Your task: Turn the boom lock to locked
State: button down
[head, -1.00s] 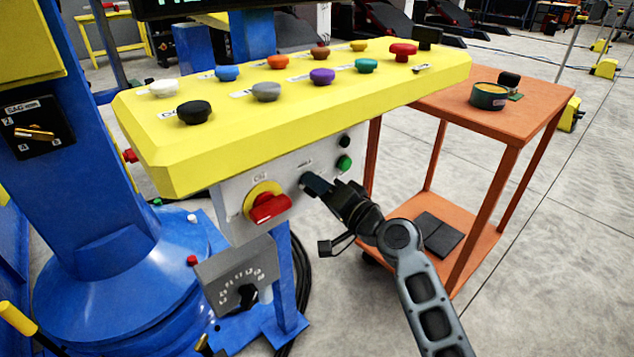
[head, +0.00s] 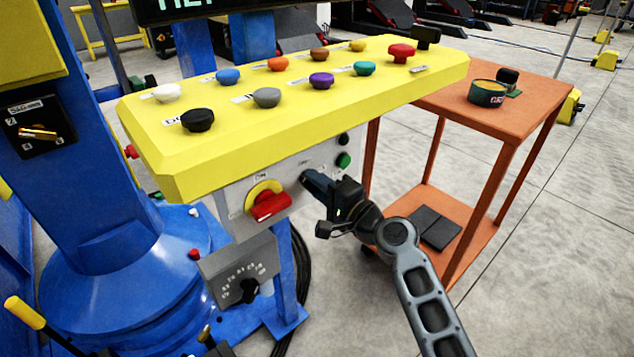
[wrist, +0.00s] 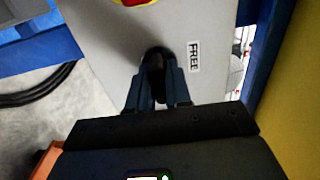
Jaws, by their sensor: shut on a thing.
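A black knob (wrist: 156,57) sits on the grey front plate (wrist: 105,45) under the yellow console, with a label reading FREE (wrist: 193,57) to its right in the wrist view. My gripper (wrist: 156,82) is shut on this knob, one finger on each side. In the head view my gripper (head: 308,181) reaches the plate from the lower right and hides most of the knob. No label reading locked can be made out, and the knob's pointer is hidden.
A red rotary switch on a yellow disc (head: 267,201) is close left of my gripper. A green button (head: 343,160) is close on its right. The yellow console (head: 300,100) overhangs above. An orange cart (head: 510,125) stands at right.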

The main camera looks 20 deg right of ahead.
jog(key=shift+d, duration=0.1)
jog(key=c, duration=1.1)
grip_release()
jog(key=shift+c, duration=0.2)
jog(key=v, duration=0.7)
jog(key=shift+s, duration=0.4)
